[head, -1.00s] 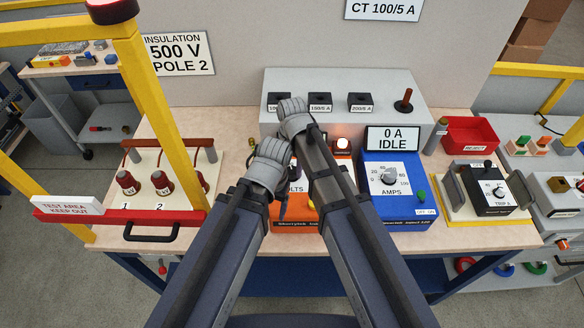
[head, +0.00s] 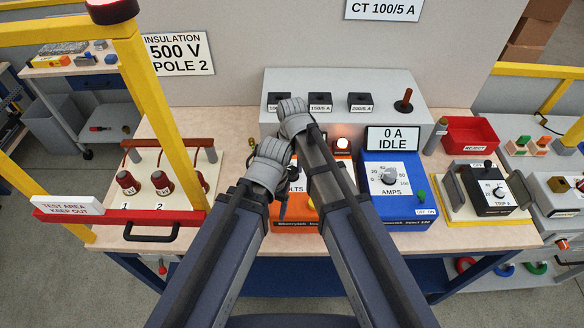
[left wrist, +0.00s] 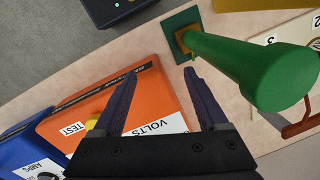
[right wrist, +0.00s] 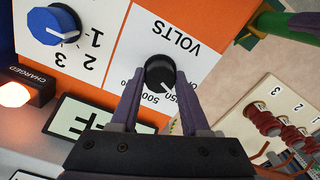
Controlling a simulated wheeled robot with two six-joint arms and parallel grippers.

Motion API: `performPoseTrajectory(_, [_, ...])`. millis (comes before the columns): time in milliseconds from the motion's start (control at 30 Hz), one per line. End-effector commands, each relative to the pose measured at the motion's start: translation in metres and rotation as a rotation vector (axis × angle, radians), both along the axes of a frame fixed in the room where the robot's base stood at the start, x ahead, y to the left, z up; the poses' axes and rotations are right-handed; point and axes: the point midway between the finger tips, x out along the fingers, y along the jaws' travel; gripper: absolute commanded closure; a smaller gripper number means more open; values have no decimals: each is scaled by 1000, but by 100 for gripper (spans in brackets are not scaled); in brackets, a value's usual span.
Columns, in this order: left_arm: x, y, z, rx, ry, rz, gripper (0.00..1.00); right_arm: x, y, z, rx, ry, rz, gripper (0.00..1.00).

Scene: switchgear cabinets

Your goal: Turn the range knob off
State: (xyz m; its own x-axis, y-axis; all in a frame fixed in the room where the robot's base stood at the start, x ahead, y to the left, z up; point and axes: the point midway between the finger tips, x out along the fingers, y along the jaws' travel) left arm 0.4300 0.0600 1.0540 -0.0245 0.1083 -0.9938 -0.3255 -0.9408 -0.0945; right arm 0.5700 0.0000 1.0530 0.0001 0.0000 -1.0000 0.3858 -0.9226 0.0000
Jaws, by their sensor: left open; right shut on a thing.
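The range knob (right wrist: 160,73) is a round black knob on the white VOLTS panel of the orange tester (head: 297,214), upside down in the right wrist view. Its white mark points toward the lower right, near the 250 label; some labels are hidden by the fingers. My right gripper (right wrist: 160,82) is shut on this knob, a finger on each side.
A blue knob (right wrist: 53,25) with numbers 1 to 3 and a lit CHARGED lamp (right wrist: 15,94) are near the right gripper. A blue AMPS unit (head: 397,205) stands right of the tester. Red terminals (head: 162,182) stand at left, behind a yellow frame (head: 157,110).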

Motion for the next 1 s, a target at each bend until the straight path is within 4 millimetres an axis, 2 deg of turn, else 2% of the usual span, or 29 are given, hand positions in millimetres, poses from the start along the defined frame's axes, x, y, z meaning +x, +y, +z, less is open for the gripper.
performPoseTrajectory(200, [0,0,0,0,0,0,24,0,0,0,0,0,172,100])
performPoseTrajectory(500, [0,0,0,0,0,0,24,0,0,0,0,1,334,100])
performPoseTrajectory(1000, [0,0,0,0,0,0,24,0,0,0,0,1,407,100])
